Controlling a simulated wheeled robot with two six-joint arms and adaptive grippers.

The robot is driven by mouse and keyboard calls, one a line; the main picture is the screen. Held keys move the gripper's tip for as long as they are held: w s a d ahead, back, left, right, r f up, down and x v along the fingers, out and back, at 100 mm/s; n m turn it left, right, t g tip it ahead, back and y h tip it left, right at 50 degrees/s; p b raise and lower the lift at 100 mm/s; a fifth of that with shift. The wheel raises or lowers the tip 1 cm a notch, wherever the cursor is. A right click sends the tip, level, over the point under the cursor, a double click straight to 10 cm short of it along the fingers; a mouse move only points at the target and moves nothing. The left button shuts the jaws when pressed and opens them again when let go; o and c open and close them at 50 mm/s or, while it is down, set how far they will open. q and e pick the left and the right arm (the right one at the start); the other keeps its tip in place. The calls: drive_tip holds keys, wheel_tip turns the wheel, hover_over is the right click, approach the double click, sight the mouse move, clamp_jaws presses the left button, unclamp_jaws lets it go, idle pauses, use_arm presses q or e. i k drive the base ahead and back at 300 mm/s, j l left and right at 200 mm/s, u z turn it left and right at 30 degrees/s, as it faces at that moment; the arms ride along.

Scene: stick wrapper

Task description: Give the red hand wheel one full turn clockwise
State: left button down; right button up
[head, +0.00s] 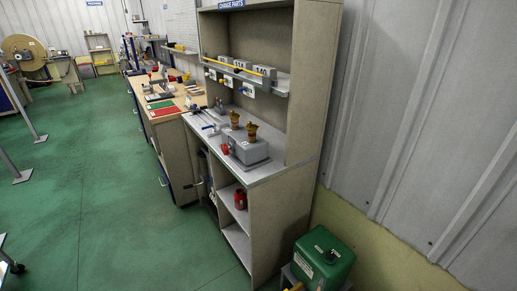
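A small red part (225,149), which looks like the red hand wheel, sits at the front left side of a grey box-shaped unit (248,149). The unit stands on the grey worktop of a tall beige bench, near its right end. The red part is small in the head view, so its rim and turn position cannot be made out. Two brown and yellow pieces (251,132) stand on or just behind the unit. Neither of my grippers shows in the head view, and nothing is seen touching the red part.
The bench (269,222) has open lower shelves with a red container (240,199). A shelf (246,77) with grey boxes hangs above the worktop. A green box (323,258) stands at the right near the wall. The green floor (110,215) left of the bench is clear.

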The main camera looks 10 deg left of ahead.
sight(225, 149)
drive_tip(key=i+j+z, duration=0.15)
drive_tip(key=j+z, duration=0.25)
drive_tip(key=i+j+z, duration=0.1)
drive_tip(key=j+z, duration=0.35)
drive_tip(key=j, duration=0.15)
drive_tip(key=j+z, duration=0.4)
drive_tip(key=j, duration=0.1)
